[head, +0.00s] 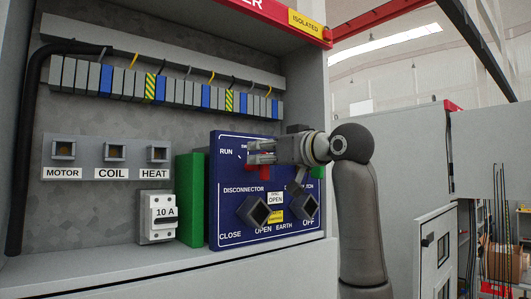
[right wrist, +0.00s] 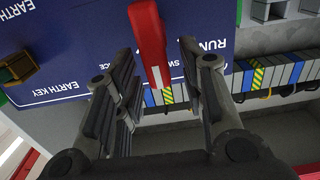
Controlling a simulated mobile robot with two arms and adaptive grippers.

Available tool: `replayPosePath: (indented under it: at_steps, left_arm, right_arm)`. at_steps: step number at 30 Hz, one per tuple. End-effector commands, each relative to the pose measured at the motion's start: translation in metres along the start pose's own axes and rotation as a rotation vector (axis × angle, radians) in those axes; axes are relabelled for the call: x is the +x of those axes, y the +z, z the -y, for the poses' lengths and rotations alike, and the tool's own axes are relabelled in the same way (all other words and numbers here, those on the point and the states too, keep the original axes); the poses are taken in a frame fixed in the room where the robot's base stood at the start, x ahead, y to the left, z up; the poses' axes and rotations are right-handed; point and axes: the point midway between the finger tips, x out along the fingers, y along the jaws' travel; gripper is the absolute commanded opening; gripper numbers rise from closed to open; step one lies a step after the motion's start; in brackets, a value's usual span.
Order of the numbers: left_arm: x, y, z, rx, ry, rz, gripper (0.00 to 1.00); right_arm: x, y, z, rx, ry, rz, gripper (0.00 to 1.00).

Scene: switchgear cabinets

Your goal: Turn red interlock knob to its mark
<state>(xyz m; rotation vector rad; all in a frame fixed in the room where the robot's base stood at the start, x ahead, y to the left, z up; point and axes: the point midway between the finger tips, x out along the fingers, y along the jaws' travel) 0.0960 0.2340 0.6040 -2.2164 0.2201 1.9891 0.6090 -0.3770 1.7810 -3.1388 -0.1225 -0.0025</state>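The red interlock knob (head: 263,170) is on the upper part of the blue panel (head: 228,208), right of the RUN label, and partly hidden behind my right gripper (head: 262,152). In the right wrist view the knob (right wrist: 149,42) is a long red handle with a white line near its lower end. My right gripper (right wrist: 156,50) is open there, with one finger on each side of the knob and visible gaps between. The label lettering near the knob is partly covered, so I cannot tell which mark it points to. My left gripper is not in view.
Two dark square knobs (head: 255,212) and (head: 305,207) sit lower on the panel. A green block (head: 190,198) and a 10 A breaker (head: 156,217) stand to its left. Terminal blocks (head: 170,88) run above. A brass-coloured part (right wrist: 17,68) shows beside EARTH KEY.

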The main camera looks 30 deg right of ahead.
Motion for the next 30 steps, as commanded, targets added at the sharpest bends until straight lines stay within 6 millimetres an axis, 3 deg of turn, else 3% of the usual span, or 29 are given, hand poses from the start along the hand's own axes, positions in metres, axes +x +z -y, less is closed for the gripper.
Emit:
replayPosePath:
  at_steps: [1, 9, 20, 30]
  left_arm:
    - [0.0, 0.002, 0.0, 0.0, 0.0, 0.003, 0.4]
    - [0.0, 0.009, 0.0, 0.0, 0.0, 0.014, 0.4]
    - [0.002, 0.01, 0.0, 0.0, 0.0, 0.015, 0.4]
    - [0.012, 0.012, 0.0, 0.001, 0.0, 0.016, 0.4]
  right_arm:
    - [0.0, 0.0, 0.0, 0.0, 0.0, 0.0, 0.31]
    - [0.0, 0.0, 0.0, 0.0, 0.0, 0.0, 0.0]
    - [-0.001, 0.0, -0.001, 0.058, -0.001, -0.001, 0.0]
    - [-0.001, 0.002, -0.008, 0.303, -0.001, -0.001, 0.0]
